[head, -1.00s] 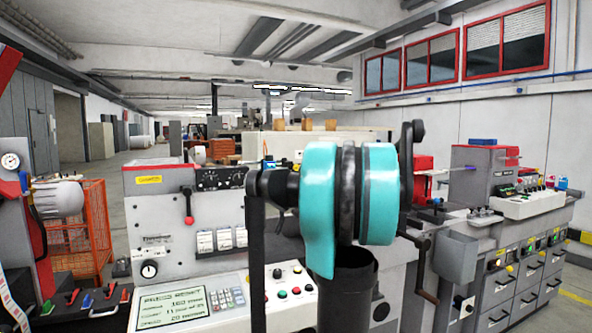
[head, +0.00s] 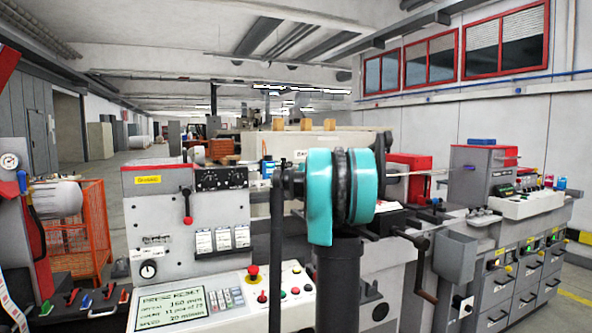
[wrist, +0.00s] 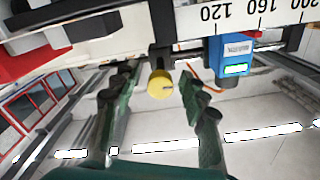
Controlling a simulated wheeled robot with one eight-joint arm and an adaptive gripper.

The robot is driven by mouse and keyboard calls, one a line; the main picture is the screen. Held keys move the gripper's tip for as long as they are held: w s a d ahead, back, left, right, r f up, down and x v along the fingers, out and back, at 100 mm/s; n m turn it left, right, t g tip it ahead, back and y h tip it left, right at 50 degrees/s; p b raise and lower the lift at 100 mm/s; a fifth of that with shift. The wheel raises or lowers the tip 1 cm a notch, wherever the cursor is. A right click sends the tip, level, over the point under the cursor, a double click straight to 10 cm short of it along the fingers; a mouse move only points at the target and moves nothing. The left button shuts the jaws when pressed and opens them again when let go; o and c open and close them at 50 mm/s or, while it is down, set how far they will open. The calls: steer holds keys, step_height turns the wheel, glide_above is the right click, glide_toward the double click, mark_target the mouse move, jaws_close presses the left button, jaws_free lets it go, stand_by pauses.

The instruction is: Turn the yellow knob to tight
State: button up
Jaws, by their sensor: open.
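The yellow knob (wrist: 159,85) shows near the middle of the wrist view, below the ruler bar. A small dark line marks its face on the right side. My gripper (wrist: 159,73) is open and empty, with one dark green finger on each side of the knob and a visible gap to both. I cannot tell how far the fingertips reach past its face. In the head view my teal arm hides the knob and the gripper.
A ruler bar (wrist: 262,25) runs along the top of the wrist view. A blue sensor box (wrist: 229,54) sits close to the right finger. In the head view a control panel (head: 190,308) with a red button (head: 253,272) stands left of my arm.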

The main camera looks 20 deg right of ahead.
steer(key=shift+c, duration=0.2)
jaws_close()
steer(key=shift+m, duration=0.3)
steer(key=m, duration=0.3)
steer(key=shift+m, duration=0.3)
steer(key=m, duration=0.4)
steer(key=shift+m, duration=0.3)
steer(key=m, duration=0.4)
steer(key=shift+m, duration=0.3)
steer(key=m, duration=0.4)
steer(key=shift+m, duration=0.4)
